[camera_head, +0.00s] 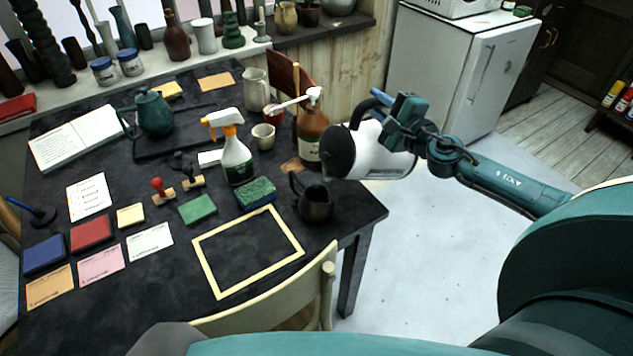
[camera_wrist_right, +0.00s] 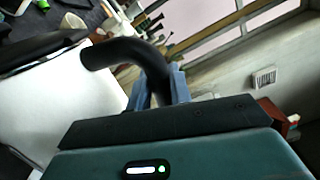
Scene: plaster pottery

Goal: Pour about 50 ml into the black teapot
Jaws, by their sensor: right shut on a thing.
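A white kettle (camera_head: 388,150) with a dark top end lies tipped on its side in the air, its top end pointing left. My right gripper (camera_head: 385,103) is shut on its handle. In the right wrist view the black curved handle (camera_wrist_right: 125,52) passes between the fingers, beside the white kettle body (camera_wrist_right: 60,105). The black teapot (camera_head: 316,205) stands upright near the table's right corner, below and slightly left of the kettle's top end. I cannot tell whether any liquid is flowing. My left gripper is not in view.
A brown spray bottle (camera_head: 310,135) stands behind the black teapot. A green sponge (camera_head: 257,193) and a white spray bottle (camera_head: 236,160) are to its left. A yellow frame (camera_head: 203,268) lies in front. A teal teapot (camera_head: 155,115) stands farther back. A chair (camera_head: 322,290) stands at the front edge.

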